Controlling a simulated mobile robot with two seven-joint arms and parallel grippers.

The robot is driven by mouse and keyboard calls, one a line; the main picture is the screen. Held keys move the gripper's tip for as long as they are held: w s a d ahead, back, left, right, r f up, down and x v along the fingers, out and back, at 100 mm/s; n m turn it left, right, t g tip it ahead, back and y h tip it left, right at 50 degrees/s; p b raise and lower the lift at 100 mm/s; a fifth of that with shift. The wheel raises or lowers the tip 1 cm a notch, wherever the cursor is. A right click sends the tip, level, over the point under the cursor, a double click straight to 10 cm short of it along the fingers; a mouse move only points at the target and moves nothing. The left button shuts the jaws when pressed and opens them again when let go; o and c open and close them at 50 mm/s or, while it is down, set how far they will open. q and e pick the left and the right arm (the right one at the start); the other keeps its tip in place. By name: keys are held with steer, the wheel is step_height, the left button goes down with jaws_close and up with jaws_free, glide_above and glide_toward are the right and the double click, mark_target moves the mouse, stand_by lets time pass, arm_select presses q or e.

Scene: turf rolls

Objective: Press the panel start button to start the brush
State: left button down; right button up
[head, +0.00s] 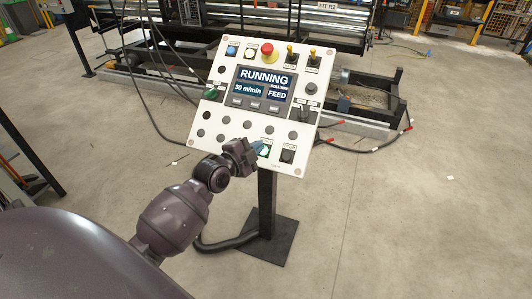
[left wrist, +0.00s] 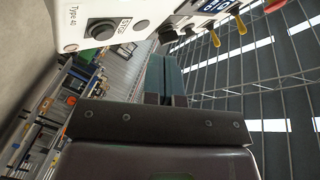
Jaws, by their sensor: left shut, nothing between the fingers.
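The white control panel (head: 228,112) stands tilted on a dark post in the middle of the head view. Its screen (head: 264,85) reads RUNNING, 30 m/min and FEED. A green-and-white button (head: 264,152) sits low on the panel, partly covered by my left gripper (head: 257,146). The gripper is shut and empty, its teal fingertips at or very near that button; I cannot tell whether they touch. In the left wrist view the shut fingers (left wrist: 166,70) point up beside the panel edge, and a black button (left wrist: 101,30) shows there. My right gripper is out of view.
A red mushroom button (head: 267,50), yellow-tipped toggles (head: 290,50) and several other buttons share the panel. A dark roller machine frame (head: 340,85) stands behind. Cables run over the floor. The concrete floor (head: 420,210) at right is mostly clear.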

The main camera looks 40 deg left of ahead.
arm_select(q)
steer(key=shift+w+a+f+b, duration=0.2)
steer(key=shift+w+f+b, duration=0.35)
steer(key=shift+w+f, duration=0.25)
steer(key=shift+w+a+f+b, duration=0.15)
steer(key=shift+w+f+b, duration=0.45)
steer(key=shift+f, duration=0.3)
steer(key=shift+w+f, duration=0.1)
stand_by(0.9)
steer(key=shift+w+a+f, duration=0.1)
steer(key=shift+w+f, duration=0.1)
